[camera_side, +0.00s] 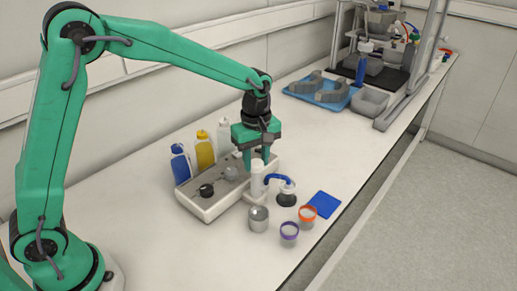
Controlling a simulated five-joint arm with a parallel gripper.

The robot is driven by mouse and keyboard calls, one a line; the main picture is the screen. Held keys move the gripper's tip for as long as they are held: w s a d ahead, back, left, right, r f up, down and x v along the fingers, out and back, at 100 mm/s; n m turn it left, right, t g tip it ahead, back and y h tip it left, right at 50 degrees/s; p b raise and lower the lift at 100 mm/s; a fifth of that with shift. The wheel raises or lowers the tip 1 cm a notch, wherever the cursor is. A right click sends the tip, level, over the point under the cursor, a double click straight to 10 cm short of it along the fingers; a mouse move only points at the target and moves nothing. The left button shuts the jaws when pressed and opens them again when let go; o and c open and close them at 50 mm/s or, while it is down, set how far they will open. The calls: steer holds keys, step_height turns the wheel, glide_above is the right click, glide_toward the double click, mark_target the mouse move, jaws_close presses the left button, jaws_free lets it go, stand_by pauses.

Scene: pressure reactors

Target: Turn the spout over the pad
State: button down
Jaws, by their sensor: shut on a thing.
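A blue curved spout (278,178) sticks out to the right from a white upright post (257,183) at the front right of a pale tray-like unit. Its outer end is near a small dark-based piece (287,198), not over the pad. The flat blue pad (324,204) lies on the bench further right, near the front edge. My green gripper (256,163) points down and is shut at the top of the white post. The exact contact is small and partly hidden by the fingers.
The pale tray (207,211) holds small dark and grey parts. Blue, yellow (204,150) and white bottles stand behind it. A metal cup (258,219), a purple-rimmed cup (289,232) and an orange-rimmed cup (307,216) stand in front. A blue tray (322,94) lies further back.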

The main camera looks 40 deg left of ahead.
steer(key=shift+n, duration=2)
steer(key=shift+r, duration=0.1)
steer(key=c, duration=1)
jaws_free()
steer(key=shift+o, duration=0.2)
steer(key=shift+r, duration=3.85)
